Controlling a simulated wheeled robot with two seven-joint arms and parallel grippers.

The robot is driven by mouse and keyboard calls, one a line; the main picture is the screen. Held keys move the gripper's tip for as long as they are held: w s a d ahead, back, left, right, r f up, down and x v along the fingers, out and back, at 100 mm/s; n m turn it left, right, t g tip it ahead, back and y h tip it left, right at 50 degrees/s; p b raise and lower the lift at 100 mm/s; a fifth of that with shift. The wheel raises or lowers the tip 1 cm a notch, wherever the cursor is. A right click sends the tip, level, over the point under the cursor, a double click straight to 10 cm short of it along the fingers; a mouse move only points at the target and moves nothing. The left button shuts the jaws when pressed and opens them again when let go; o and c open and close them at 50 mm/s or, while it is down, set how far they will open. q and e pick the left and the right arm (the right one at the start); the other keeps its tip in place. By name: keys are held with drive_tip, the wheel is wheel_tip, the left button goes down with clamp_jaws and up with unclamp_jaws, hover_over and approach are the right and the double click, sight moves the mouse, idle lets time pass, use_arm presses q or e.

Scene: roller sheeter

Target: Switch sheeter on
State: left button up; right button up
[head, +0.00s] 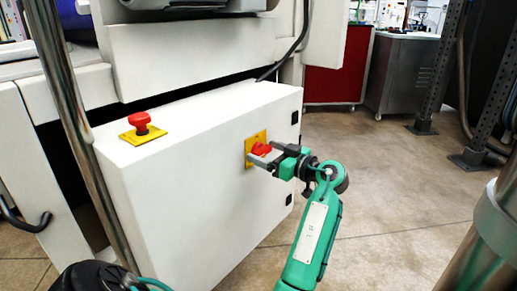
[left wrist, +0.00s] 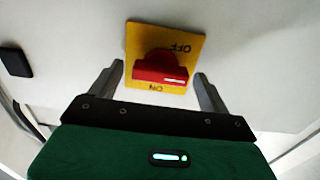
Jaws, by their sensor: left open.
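The sheeter's white control box (head: 200,190) has a red rotary switch (head: 261,149) on a yellow plate (head: 249,161) on its front face. In the left wrist view, the red switch (left wrist: 161,68) lies roughly crosswise, with a white mark at its right end. The yellow plate (left wrist: 136,38) reads OFF at the top and ON at the bottom, both upside down. My left gripper (head: 268,154) is open at the switch. In the left wrist view, the fingers of my left gripper (left wrist: 160,86) stand either side of the switch, with gaps visible. My right gripper is not in view.
A red emergency button (head: 140,121) on a yellow base sits on top of the box. A metal post (head: 72,100) stands at the left. A red cabinet (head: 338,72) and a steel cabinet (head: 401,75) stand behind. The floor (head: 400,180) to the right is clear.

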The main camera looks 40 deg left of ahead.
use_arm(q)
drive_tip(key=c, duration=1)
